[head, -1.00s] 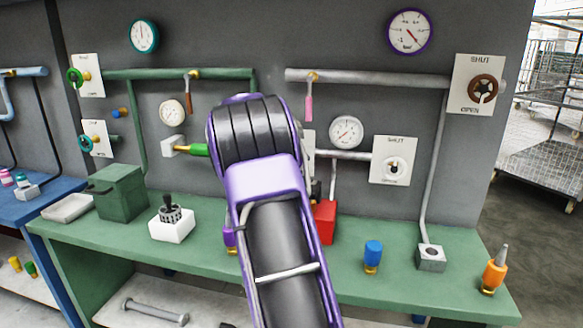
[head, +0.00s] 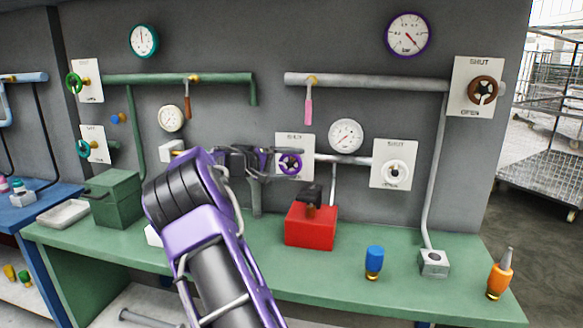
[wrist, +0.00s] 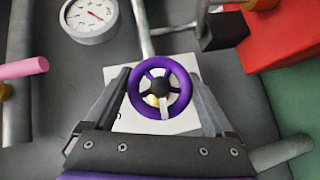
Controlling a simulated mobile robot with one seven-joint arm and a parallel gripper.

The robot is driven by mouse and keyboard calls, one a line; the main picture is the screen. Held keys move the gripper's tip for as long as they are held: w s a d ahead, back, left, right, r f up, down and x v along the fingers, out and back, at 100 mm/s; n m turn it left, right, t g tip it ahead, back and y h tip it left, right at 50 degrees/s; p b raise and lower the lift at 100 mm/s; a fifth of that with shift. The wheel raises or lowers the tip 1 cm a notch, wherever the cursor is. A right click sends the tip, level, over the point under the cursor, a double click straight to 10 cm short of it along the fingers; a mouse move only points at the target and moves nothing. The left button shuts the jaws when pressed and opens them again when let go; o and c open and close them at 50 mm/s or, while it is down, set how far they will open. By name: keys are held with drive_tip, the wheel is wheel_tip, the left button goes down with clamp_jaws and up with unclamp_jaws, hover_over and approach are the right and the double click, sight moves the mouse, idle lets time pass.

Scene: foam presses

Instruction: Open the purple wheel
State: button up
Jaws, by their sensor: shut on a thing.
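The purple wheel (head: 290,163) is mounted on a white plate (head: 305,141) on the grey wall. "SHUT" shows at the plate's top in the head view; the lower lettering is hidden. In the wrist view the purple wheel (wrist: 134,94) faces me, with a dark hub and a pale pointer (wrist: 163,108) towards the picture's bottom. My gripper (head: 283,162) reaches the wheel from the left in the head view. In the wrist view its fingers (wrist: 160,84) lie on either side of the rim, shut on the wheel.
A red box (head: 311,228) with a dark top stands on the green bench below the wheel. A white wheel (head: 395,173) and a gauge (head: 346,135) are to its right. A pink handle (head: 308,105) hangs above. A blue bottle (head: 374,262) stands on the bench.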

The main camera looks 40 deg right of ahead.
drive_tip(key=shift+n+h, duration=0.3)
idle(0.4)
drive_tip(key=o, duration=1.1)
drive_tip(key=shift+a, duration=0.1)
drive_tip(key=a, duration=0.5)
drive_tip(key=a+r, duration=0.1)
drive_tip(key=a, duration=0.5)
drive_tip(key=w+a+r, duration=0.1)
drive_tip(key=a, duration=0.5)
drive_tip(key=shift+r+p, duration=0.2)
drive_tip(key=shift+p, duration=0.15)
